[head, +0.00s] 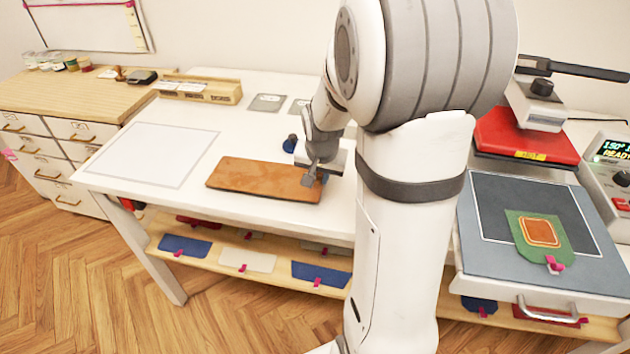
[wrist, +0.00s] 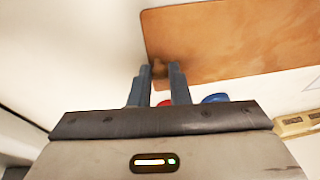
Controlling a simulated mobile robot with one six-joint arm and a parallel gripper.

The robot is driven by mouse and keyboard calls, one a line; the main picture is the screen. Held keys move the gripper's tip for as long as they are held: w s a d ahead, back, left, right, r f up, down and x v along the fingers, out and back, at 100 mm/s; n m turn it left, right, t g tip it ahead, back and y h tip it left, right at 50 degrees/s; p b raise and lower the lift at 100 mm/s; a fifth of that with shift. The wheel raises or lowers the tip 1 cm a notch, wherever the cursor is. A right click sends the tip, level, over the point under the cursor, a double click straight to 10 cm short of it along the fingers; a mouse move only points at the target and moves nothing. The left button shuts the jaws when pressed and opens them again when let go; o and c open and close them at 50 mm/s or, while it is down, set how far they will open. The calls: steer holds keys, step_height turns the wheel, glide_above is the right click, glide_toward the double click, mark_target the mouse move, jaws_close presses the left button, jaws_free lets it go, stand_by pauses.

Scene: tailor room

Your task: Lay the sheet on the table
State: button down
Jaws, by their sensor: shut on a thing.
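The brown rectangular sheet (head: 262,179) is over the white table (head: 262,140), its long side running across the front half. I cannot tell whether it touches the tabletop or hangs just above it. My gripper (head: 316,177) is at the sheet's right end. In the wrist view my gripper (wrist: 160,72) is shut on a small tab at the edge of the sheet (wrist: 240,40). The far side of the fingers is hidden in the head view.
A thin-outlined rectangle (head: 153,155) on the table's left is empty. A wooden organizer (head: 200,89) and grey cards (head: 266,103) are at the back. A blue object (head: 290,143) is close behind my gripper. The heat press (head: 527,135) with a green patch stands right.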

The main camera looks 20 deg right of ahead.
step_height(320, 180, down, 2)
steer(key=shift+f, duration=0.2)
steer(key=c, duration=1.4)
jaws_free()
steer(key=shift+o, duration=0.2)
steer(key=v, duration=1.2)
steer(key=s+a+n+y, duration=0.1)
steer(key=s+a+n, duration=0.6)
steer(key=s, duration=0.8)
steer(key=a, duration=0.2)
steer(key=shift+a+g, duration=0.35)
steer(key=shift+g, duration=0.05)
steer(key=shift+r, duration=0.2)
